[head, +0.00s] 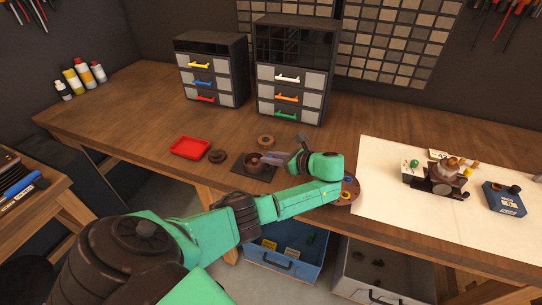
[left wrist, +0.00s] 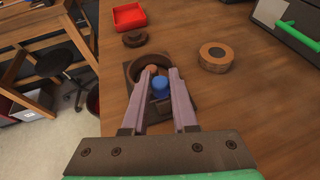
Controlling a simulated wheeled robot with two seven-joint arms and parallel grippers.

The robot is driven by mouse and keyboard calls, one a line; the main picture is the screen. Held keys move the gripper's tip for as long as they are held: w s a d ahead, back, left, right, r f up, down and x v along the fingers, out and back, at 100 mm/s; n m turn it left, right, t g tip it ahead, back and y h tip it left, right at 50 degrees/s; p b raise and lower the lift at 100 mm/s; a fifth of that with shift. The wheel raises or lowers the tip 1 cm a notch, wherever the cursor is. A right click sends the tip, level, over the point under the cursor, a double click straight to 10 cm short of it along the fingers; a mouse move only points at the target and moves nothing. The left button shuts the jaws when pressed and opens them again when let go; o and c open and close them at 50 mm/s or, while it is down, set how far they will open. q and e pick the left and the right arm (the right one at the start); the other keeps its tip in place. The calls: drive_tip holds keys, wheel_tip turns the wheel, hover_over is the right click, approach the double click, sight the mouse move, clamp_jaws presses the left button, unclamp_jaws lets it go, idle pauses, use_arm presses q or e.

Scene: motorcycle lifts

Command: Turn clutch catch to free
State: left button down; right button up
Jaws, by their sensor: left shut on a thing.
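A dark square plate (left wrist: 184,103) lies near the table's front edge, with a round brown housing (left wrist: 134,66) on it. The plate also shows in the head view (head: 240,168). A blue knob (left wrist: 160,86) and a rounded orange-brown tip (left wrist: 152,69) stand at the housing. My left gripper (left wrist: 162,72) reaches over the plate, its fingers on either side of the blue knob and shut on it. In the head view the left gripper (head: 276,159) comes in from the right side of the plate. I cannot tell which part is the clutch catch. My right gripper is not in view.
A red tray (head: 190,147), a dark ring (head: 217,156) and a brown round piece (head: 266,141) lie close by. Drawer cabinets (head: 290,75) stand behind. A white sheet (head: 385,200) with a small mechanism (head: 437,180) and a blue box (head: 505,199) lies to the right.

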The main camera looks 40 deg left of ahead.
use_arm(q)
drive_tip(key=shift+r, duration=0.1)
idle(0.3)
drive_tip(key=c, duration=0.7)
unclamp_jaws()
drive_tip(key=shift+d, duration=0.4)
drive_tip(key=b+v, duration=0.1)
drive_tip(key=v, duration=0.2)
drive_tip(key=shift+w+d, duration=0.15)
drive_tip(key=p+v, duration=0.1)
drive_tip(key=v, duration=0.9)
drive_tip(key=shift+r+p, duration=0.25)
drive_tip(key=shift+p, duration=0.15)
drive_tip(key=shift+d, duration=0.15)
